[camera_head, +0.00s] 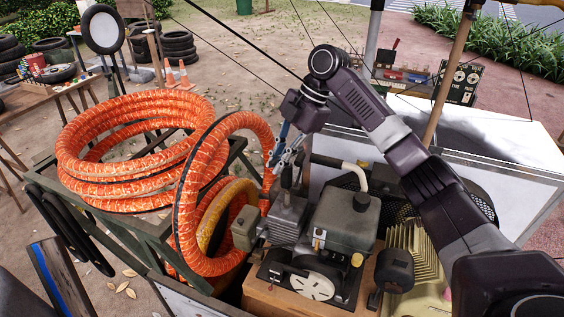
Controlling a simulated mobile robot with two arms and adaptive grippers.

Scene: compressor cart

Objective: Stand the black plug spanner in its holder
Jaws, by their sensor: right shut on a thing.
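My right gripper (282,160) comes in from the right and hangs fingers-down over the engine, at the edge of the orange hose. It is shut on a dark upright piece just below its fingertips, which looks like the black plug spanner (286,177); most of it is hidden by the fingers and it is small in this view. Its lower end is close above the grey finned engine block (288,217); I cannot tell whether it touches. I cannot make out the spanner's holder for certain. My left gripper is not in view.
Orange hose (130,150) lies coiled on the cart's left side, with another loop (184,215) standing close beside the gripper. A white panel (480,130) is behind my right arm.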

